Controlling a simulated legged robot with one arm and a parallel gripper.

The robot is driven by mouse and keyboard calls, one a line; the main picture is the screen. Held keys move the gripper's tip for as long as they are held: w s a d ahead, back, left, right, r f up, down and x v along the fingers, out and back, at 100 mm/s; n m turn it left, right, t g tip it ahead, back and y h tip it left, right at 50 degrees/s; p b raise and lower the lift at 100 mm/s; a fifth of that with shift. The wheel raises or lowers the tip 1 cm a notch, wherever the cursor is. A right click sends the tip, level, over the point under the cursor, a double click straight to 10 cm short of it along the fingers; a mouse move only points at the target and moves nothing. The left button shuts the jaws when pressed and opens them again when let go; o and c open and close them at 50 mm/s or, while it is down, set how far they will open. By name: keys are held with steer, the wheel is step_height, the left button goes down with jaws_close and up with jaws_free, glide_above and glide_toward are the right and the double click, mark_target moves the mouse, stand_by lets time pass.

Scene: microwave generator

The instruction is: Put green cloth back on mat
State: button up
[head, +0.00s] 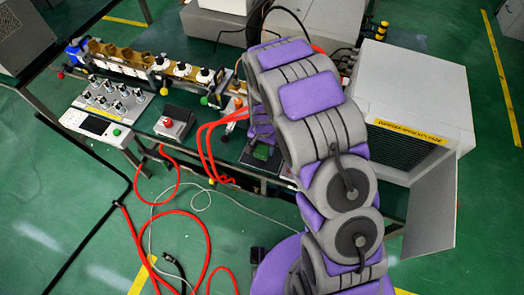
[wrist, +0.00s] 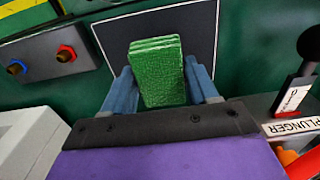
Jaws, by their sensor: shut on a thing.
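The green cloth (wrist: 157,72) is a folded, textured block in the wrist view. My gripper (wrist: 158,82) is shut on it, with one blue finger on each side. Behind the cloth is a dark rectangular mat (wrist: 196,38) with a thin light border. The cloth overlaps the mat in the picture; I cannot tell whether it touches it. My arm hides most of the gripper and mat there.
A panel with a blue and a red connector (wrist: 66,54) is left of the mat. A black-handled plunger (wrist: 300,85) stands at right. In the head view, a large grey cabinet (head: 415,90) is right of my arm, and red hoses (head: 205,150) run off the bench.

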mark_target(264, 147)
steer(key=shift+s+d+f+b, duration=0.1)
steer(key=shift+d+f+b, duration=0.1)
steer(key=shift+f, duration=0.45)
steer(key=shift+d+f+b, duration=0.15)
steer(key=shift+f, duration=0.8)
steer(key=shift+a, duration=0.45)
steer(key=o, duration=0.7)
steer(key=shift+a, duration=0.25)
steer(key=shift+o, duration=1.2)
steer(key=shift+d, duration=0.2)
steer(key=shift+d+r, duration=0.1)
steer(key=shift+d, duration=0.2)
steer(key=shift+a+r, duration=0.15)
steer(key=shift+r, duration=0.35)
step_height(264, 147, up, 11)
steer(key=shift+f+p, duration=0.1)
steer(key=shift+p, duration=1.15)
